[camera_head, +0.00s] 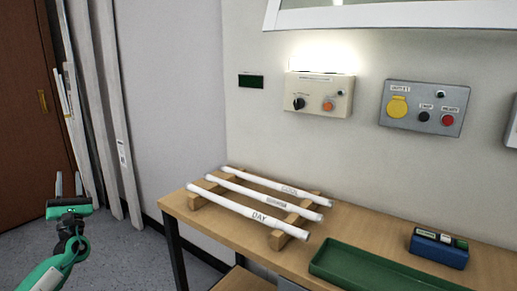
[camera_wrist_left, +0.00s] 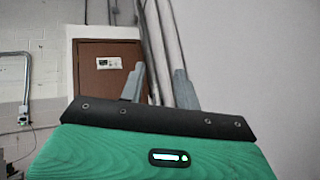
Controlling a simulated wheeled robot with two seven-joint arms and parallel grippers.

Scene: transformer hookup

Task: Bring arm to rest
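My left gripper (camera_head: 69,184) is at the left of the head view, over the floor and to the left of the workbench. Its two grey fingers point up and stand apart with nothing between them. In the left wrist view the fingers (camera_wrist_left: 158,88) are also apart and empty, with the brown door (camera_wrist_left: 92,80) and long pale poles behind them. My green left arm comes in from the bottom left corner. My right gripper is in neither view.
The wooden workbench (camera_head: 215,232) holds three white tubes (camera_head: 262,202) on wooden supports, a green tray (camera_head: 375,272) and a blue box (camera_head: 438,248). Control boxes (camera_head: 318,95) hang on the wall. Tall poles (camera_head: 104,110) lean at the left. The floor around the gripper is clear.

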